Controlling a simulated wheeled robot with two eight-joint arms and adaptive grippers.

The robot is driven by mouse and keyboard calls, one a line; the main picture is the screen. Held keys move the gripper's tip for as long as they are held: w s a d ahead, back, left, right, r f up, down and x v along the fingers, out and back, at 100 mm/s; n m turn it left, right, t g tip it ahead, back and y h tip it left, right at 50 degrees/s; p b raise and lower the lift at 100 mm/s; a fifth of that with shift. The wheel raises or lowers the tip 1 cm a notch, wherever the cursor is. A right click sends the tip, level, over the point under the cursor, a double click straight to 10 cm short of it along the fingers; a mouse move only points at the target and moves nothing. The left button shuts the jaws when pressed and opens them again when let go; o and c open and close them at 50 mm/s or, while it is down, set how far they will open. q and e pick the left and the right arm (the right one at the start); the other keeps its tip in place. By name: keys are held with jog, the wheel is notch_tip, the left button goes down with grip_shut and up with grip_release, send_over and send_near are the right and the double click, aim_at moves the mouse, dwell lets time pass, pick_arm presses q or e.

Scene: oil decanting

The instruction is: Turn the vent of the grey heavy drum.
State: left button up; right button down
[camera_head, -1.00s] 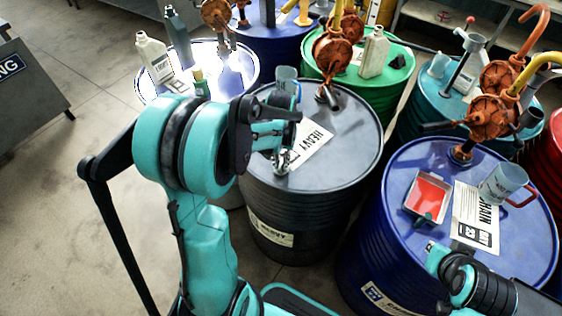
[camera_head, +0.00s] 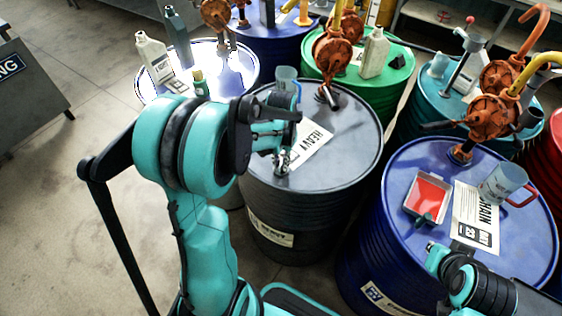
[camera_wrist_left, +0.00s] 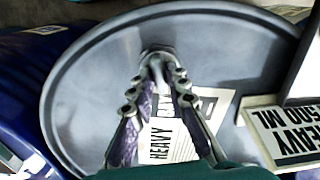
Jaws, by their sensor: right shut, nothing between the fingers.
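The grey heavy drum (camera_head: 345,165) stands upright in the middle of the head view, with a white HEAVY label on its dark lid. My left gripper (camera_head: 281,168) points down at the lid's near left part. In the left wrist view its two fingers (camera_wrist_left: 157,72) come together at the small round metal vent (camera_wrist_left: 157,54) near the lid's rim. The fingertips appear closed around the vent, which they partly cover. In the head view the gripper hides the vent. My right gripper (camera_head: 432,248) is at the lower right, by the blue drum's near edge, shut and empty.
Open floor (camera_head: 85,130) lies to the left.

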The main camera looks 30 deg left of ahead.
aim_at(281, 164)
pick_arm(q)
jog(key=shift+o, duration=1.1)
notch_tip(281, 164, up, 12)
jog(key=s+d+t, duration=0.7)
jog(key=s+d, duration=0.3)
jog(key=s, duration=0.1)
jog(key=shift+s+d+f+m, duration=0.2)
jog(key=shift+m, duration=0.1)
jog(key=shift+d, duration=0.1)
dwell(0.7)
